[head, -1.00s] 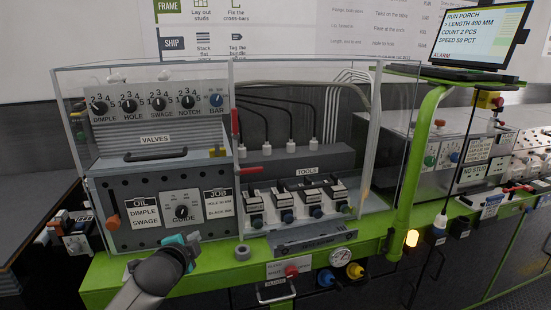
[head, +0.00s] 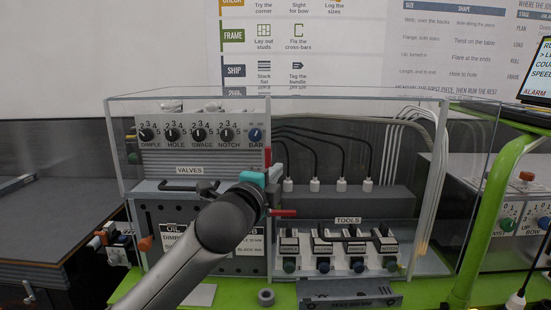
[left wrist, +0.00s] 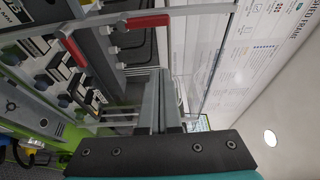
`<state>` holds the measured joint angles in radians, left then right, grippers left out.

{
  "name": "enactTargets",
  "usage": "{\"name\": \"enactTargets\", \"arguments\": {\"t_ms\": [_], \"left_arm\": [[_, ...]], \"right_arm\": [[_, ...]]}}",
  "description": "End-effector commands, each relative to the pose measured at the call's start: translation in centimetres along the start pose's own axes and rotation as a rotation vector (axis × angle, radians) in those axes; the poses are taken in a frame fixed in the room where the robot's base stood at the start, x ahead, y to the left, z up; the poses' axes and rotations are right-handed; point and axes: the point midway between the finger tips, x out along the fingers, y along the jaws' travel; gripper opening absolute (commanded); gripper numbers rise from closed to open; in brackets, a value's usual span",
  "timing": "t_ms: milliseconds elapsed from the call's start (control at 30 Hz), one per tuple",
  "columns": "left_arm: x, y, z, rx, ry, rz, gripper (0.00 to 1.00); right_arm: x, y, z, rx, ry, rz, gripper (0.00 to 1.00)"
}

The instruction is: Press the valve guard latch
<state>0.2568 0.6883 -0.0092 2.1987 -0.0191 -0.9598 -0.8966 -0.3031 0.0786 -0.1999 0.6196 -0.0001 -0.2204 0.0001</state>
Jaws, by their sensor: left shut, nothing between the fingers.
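A clear guard (head: 345,99) encloses the valve panel (head: 160,160), which carries a row of knobs and a VALVES label. At the panel's right edge is an upright red part (head: 267,158), with a red lever (head: 285,212) sticking out below it. Which one is the guard latch I cannot tell. Two red parts also show in the left wrist view, one upper (left wrist: 140,22) and one lower (left wrist: 74,50). My left gripper (head: 274,174) is shut and empty, in front of the panel's right edge; contact cannot be told. Its fingers (left wrist: 163,102) show in the left wrist view.
A TOOLS bay (head: 340,250) with several clamp-like units lies to the right. A dark handle (head: 187,186) is below the VALVES label. A green post (head: 490,215) stands at right. A grey bench top (head: 60,220) at left is mostly clear.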

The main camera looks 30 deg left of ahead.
Motion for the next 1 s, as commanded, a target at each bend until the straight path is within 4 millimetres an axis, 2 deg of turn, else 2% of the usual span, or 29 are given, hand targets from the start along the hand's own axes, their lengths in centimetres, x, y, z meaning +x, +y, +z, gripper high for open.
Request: {"name": "enactTargets", "arguments": {"t_ms": [167,900,1000], "left_arm": [[0.9,0.0,0.0,-0.003,-0.001,0.002,0.0],[10.2,0.0,0.0,-0.002,-0.001,0.002,0.0],[9.4,0.0,1.9,0.002,-0.001,0.004,0.0]], "right_arm": [[-0.2,0.0,0.0,-0.001,-0.001,0.0,0.5],[-1.6,0.1,-0.3,-0.001,0.002,0.001,0.5],[-2.1,0.2,-0.5,-0.001,0.004,0.002,0.5]]}}
